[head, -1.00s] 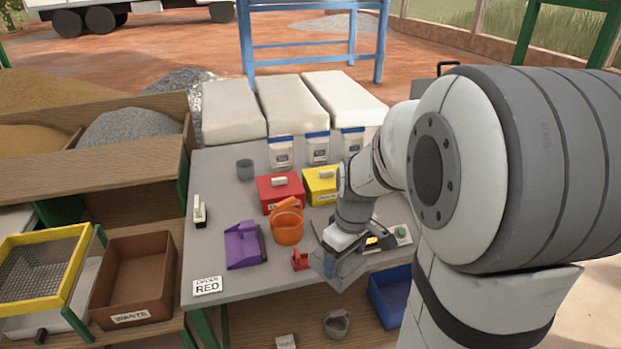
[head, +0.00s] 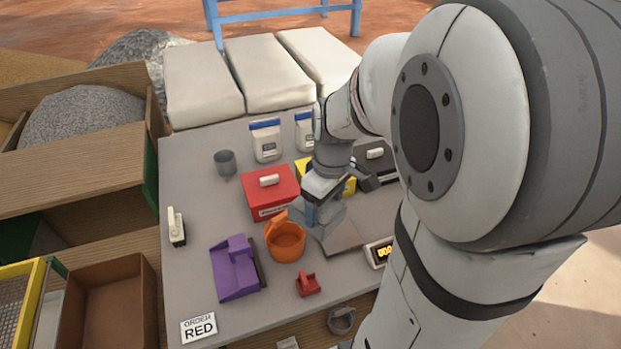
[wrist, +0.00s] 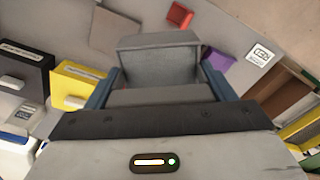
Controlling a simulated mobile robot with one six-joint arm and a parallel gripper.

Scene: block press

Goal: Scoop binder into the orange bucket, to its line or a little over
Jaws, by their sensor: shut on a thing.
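The orange bucket (head: 286,246) stands upright on the table, its handle raised at the back left. My gripper (head: 310,212) is just behind and right of the bucket, shut on a grey scoop (head: 322,228). In the wrist view the scoop (wrist: 160,45) sits between the blue fingers of my gripper (wrist: 160,92). The scoop is beside the bucket in the head view; I cannot tell whether they touch. What the scoop holds is hidden. The bucket's line and fill are not clear, and the bucket does not show in the wrist view. I cannot identify the binder.
A red box (head: 270,192) and a yellow box (head: 343,187) stand behind. A purple scoop-like tool (head: 236,268) lies left of the bucket, a small red item (head: 307,284) in front. A lit display (head: 383,252) is at right.

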